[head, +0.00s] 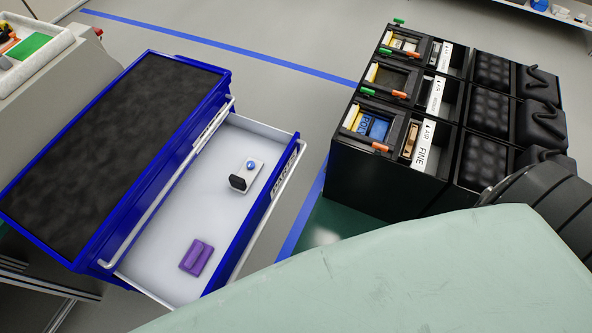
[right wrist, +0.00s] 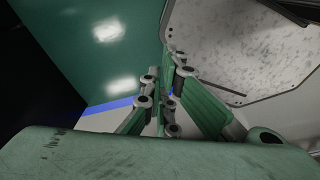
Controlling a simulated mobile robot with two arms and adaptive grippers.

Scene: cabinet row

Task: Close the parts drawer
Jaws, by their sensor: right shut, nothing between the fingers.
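The parts drawer (head: 215,215) is pulled well out of the blue cabinet (head: 115,130) in the head view. Its white inside is visible, and its blue front carries a label and a pale bar handle (head: 262,215). A purple block (head: 196,257) and a small white piece (head: 247,174) with a blue knob and black end lie in it. My right gripper (right wrist: 168,75) shows in the right wrist view with its green fingers closed together and empty. It is outside the head view, where a large pale-green part of my arm covers the lower right. My left gripper is not in view.
A black rack of bins (head: 400,185) stands on a green surface at the right, separated from the drawer by a strip of floor with blue tape (head: 250,57). A grey bench with a white tray (head: 40,50) is at the upper left.

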